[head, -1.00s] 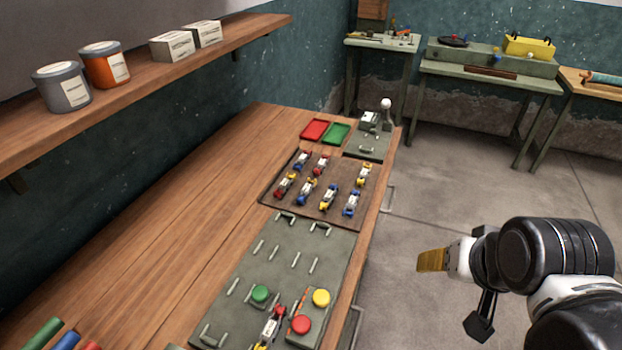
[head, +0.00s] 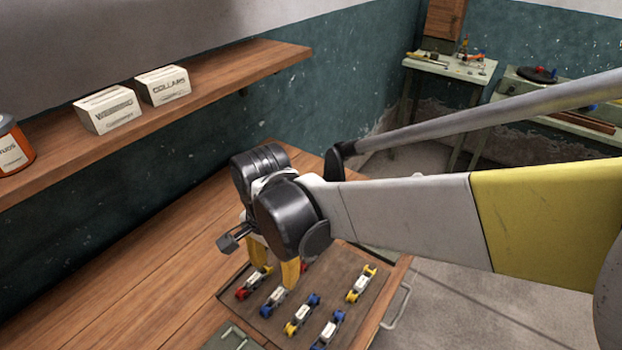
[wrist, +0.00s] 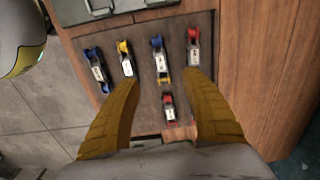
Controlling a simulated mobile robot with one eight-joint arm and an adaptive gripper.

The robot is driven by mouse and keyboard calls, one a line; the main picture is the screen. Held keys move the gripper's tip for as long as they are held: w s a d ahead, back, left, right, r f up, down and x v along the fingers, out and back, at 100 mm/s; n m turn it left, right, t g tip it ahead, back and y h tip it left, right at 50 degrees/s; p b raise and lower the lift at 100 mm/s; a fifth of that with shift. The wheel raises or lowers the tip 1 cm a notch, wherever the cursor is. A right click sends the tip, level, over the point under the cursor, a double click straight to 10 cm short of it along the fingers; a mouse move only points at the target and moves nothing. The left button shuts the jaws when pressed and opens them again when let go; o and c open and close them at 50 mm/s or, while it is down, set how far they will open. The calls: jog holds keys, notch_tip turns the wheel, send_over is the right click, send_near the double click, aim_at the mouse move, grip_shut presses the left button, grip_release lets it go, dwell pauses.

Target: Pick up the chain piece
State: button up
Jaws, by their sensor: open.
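Several chain pieces, each with a white middle and coloured ends, lie on a brown tray (head: 335,283). In the wrist view a blue-and-yellow piece (wrist: 160,60) shows between and just beyond the fingertips (wrist: 163,82). A red-ended piece (wrist: 169,107) shows between the fingers, apart from them. I cannot tell which piece is meant.
A grey-green fixture plate (head: 235,338) adjoins the tray on the wooden bench (head: 130,295). A wall shelf (head: 200,90) carries white boxes (head: 163,85) and an orange can (head: 14,150) at the left. Free floor (head: 470,305) lies right of the bench.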

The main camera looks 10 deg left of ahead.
aim_at(278, 293)
jog(key=shift+a+f, duration=0.25)
jog(key=shift+f, duration=0.1)
notch_tip(278, 293, down, 5)
jog(key=shift+s+a+r+b, duration=0.1)
jog(key=shift+s+b, duration=0.05)
jog(key=shift+b, duration=0.8)
jog(key=f+b, duration=0.1)
jog(key=f, duration=0.3)
jog(key=f+b, duration=0.1)
jog(key=shift+w+d+f+b, duration=0.25)
jog(key=shift+f+b, duration=0.05)
jog(key=shift+f, duration=0.1)
jog(key=shift+r, duration=0.1)
jog(key=shift+c, duration=0.5)
grip_shut()
